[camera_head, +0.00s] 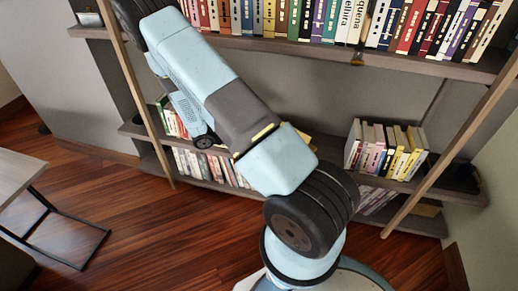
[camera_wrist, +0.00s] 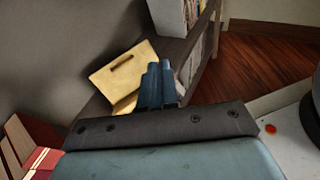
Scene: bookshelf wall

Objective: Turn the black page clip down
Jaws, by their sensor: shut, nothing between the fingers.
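I cannot make out a black page clip for sure in either view. A small dark piece (camera_head: 357,58) hangs at the front edge of the upper shelf in the head view, below a gap-like dark strip between books; it is too small to identify. My gripper (camera_wrist: 160,68) shows in the wrist view with its two blue-grey fingers together and nothing between them. Beyond the fingers is a tan wooden board or box (camera_wrist: 120,68) with a dark slot; I cannot tell whether they touch. In the head view my arm hides the gripper.
The upper shelf (camera_head: 270,45) carries a long row of books. Lower shelves hold leaning books (camera_head: 385,148) at right and more behind my arm. Slanted wooden posts (camera_head: 135,90) stand in front of the shelves.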

